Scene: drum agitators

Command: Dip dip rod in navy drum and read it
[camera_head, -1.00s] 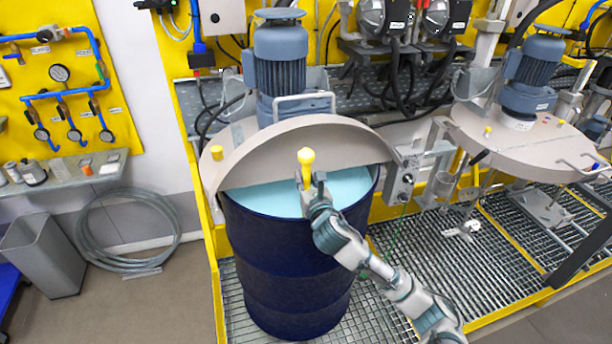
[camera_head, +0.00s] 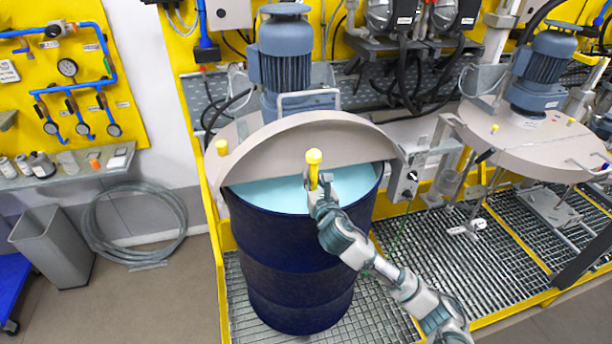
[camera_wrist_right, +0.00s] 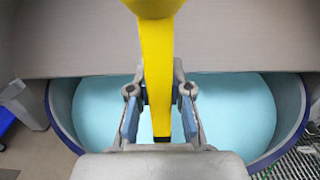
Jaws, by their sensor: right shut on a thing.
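The navy drum (camera_head: 290,265) stands upright on the grating, its front half open and showing pale blue liquid (camera_head: 268,193). The dip rod's yellow handle (camera_head: 313,165) stands upright over the opening. My right gripper (camera_head: 318,190) is shut on the dip rod above the liquid, near the drum's front. In the right wrist view the yellow handle (camera_wrist_right: 157,70) runs between the blue-padded fingers (camera_wrist_right: 160,118), with the liquid behind. The rod below the handle is hidden, so I cannot tell whether it touches the liquid. My left gripper is out of view.
A grey half-raised lid (camera_head: 300,143) covers the drum's back half, with a blue motor (camera_head: 283,65) behind. A second agitator with a round lid (camera_head: 530,135) stands to the right. A grey bin (camera_head: 55,245) and a coiled hose (camera_head: 135,225) are on the left.

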